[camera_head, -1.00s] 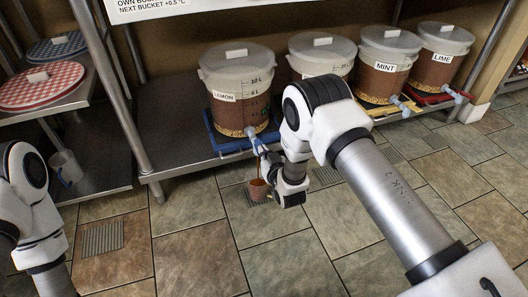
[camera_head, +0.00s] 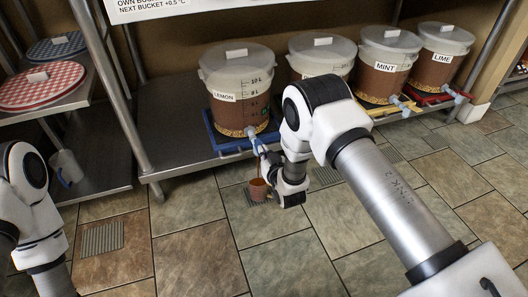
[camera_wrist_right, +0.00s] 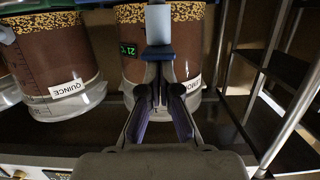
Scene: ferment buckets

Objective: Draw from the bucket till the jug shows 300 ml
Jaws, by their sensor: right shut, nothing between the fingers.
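The LEMON bucket (camera_head: 238,95) stands on a blue tray (camera_head: 216,139), with brown liquid, a pale lid and a tap (camera_head: 257,145) at its front. A small reddish-brown jug (camera_head: 258,189) sits below the tap by a floor grate; a thin brown streak shows between tap and jug. I cannot read its scale. My right gripper (camera_wrist_right: 158,112) is shut and empty, close to the blue and white tap (camera_wrist_right: 158,48) in the wrist view. In the head view it is partly hidden by my arm. My left gripper is out of view; only left arm links show.
The QUINCE bucket (camera_wrist_right: 58,60), MINT bucket (camera_head: 385,72) and LIME bucket (camera_head: 440,58) stand to the right on the low shelf. A clear jug (camera_head: 67,166) and checkered lids (camera_head: 42,85) are on the left rack. A floor grate (camera_head: 102,240) lies front left. Open tiled floor is in front.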

